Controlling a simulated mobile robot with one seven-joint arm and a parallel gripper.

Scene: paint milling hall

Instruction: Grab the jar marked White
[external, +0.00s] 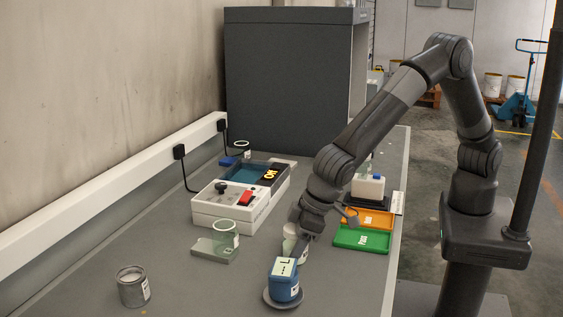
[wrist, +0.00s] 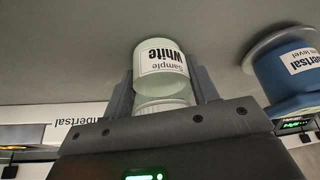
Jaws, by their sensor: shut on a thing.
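The jar marked White (wrist: 162,67) is pale green-white and carries a label reading "sample White" in the wrist view. My gripper (wrist: 163,88) has one finger on each side of it and is shut on it. In the external view the jar (external: 290,248) is partly hidden by my gripper (external: 300,238), low over the grey bench behind the blue pot. I cannot tell whether the jar touches the bench.
A blue pot (external: 284,284) on a round base stands close by. A grey tin (external: 132,288) is at front left. A glass jar (external: 226,232) and a white switch box (external: 238,205) are behind left. Green (external: 362,239) and orange (external: 368,218) trays lie right.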

